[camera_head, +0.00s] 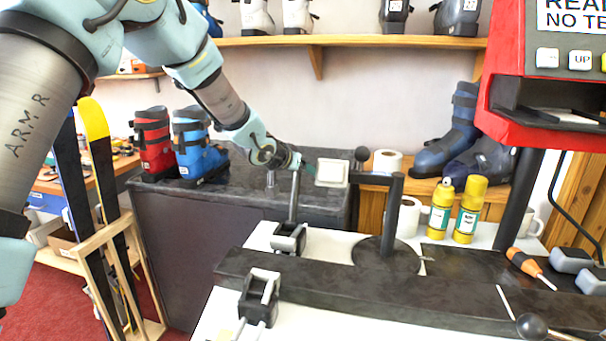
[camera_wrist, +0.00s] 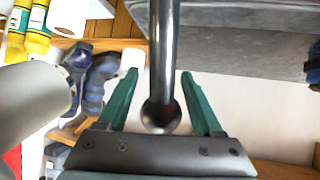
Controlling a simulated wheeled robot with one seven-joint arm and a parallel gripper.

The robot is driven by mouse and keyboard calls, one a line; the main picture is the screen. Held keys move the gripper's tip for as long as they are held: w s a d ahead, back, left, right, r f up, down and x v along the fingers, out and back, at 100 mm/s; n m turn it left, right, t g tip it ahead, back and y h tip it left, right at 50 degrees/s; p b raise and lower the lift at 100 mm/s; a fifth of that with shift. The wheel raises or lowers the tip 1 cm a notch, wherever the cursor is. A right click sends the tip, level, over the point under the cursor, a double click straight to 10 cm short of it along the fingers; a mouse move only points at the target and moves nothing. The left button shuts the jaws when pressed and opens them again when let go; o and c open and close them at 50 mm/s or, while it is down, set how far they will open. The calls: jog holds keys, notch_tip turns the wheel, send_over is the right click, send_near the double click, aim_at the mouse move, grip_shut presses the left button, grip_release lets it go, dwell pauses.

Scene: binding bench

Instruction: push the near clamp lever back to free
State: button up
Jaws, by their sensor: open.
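In the head view my gripper (camera_head: 298,163) is at the top of an upright grey lever (camera_head: 293,200), which rises from a dark clamp block (camera_head: 288,238) on the white bench top. In the wrist view my gripper (camera_wrist: 160,80) has its two green fingers spread, one on each side of the lever rod (camera_wrist: 162,45). The lever's dark ball knob (camera_wrist: 161,116) lies between the fingers close to the palm. There is a gap on both sides, and no grip on it. A second dark block (camera_head: 260,298) stands nearer on the bench.
A black post (camera_head: 390,215) with a side arm and a white pad (camera_head: 332,173) stands just right of my gripper. Yellow bottles (camera_head: 468,208), an orange screwdriver (camera_head: 528,266) and a red machine (camera_head: 545,100) are farther right. Boots (camera_head: 200,145) stand on the dark counter behind.

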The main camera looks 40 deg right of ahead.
jog(key=shift+o, duration=0.5)
jog(key=shift+f, duration=0.2)
jog(key=shift+a, duration=0.1)
jog(key=b+v, duration=0.1)
jog(key=v, duration=0.9)
jog(key=shift+a+r, duration=0.25)
jog(key=shift+r, duration=0.1)
